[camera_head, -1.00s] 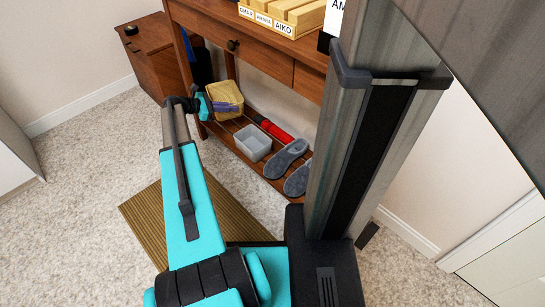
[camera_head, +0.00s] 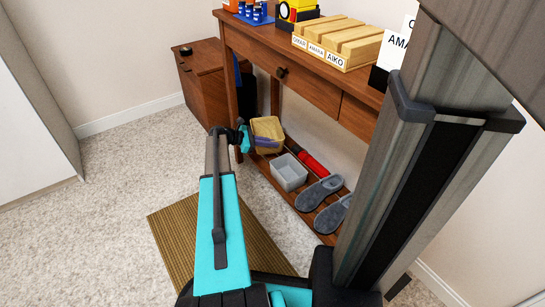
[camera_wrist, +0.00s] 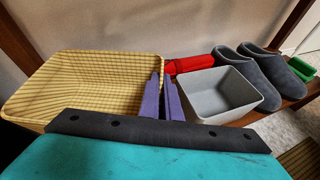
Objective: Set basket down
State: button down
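The basket (camera_head: 267,126) is a yellow woven one at the left end of the low shelf under the table. It also shows in the wrist view (camera_wrist: 80,85), upright and empty. My gripper (camera_head: 265,143) has purple fingers and reaches in at the basket's right side. In the wrist view the fingers (camera_wrist: 161,80) stand close together on either side of the basket's right wall and look closed on it. The basket's underside is hidden, so I cannot tell whether it touches the shelf.
A grey bin (camera_head: 289,172) stands right of the basket, with a red object (camera_head: 314,164) behind it. Grey slippers (camera_head: 320,193) lie farther right. The table leg (camera_head: 232,85) is close to my gripper's left. A striped mat (camera_head: 190,235) lies on the carpet.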

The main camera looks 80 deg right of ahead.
aim_at(271, 151)
dwell(0.3)
jog(key=shift+f+b, duration=1.2)
jog(key=shift+f, duration=1.25)
jog(key=shift+f, duration=0.1)
jog(key=c, duration=2)
grip_release()
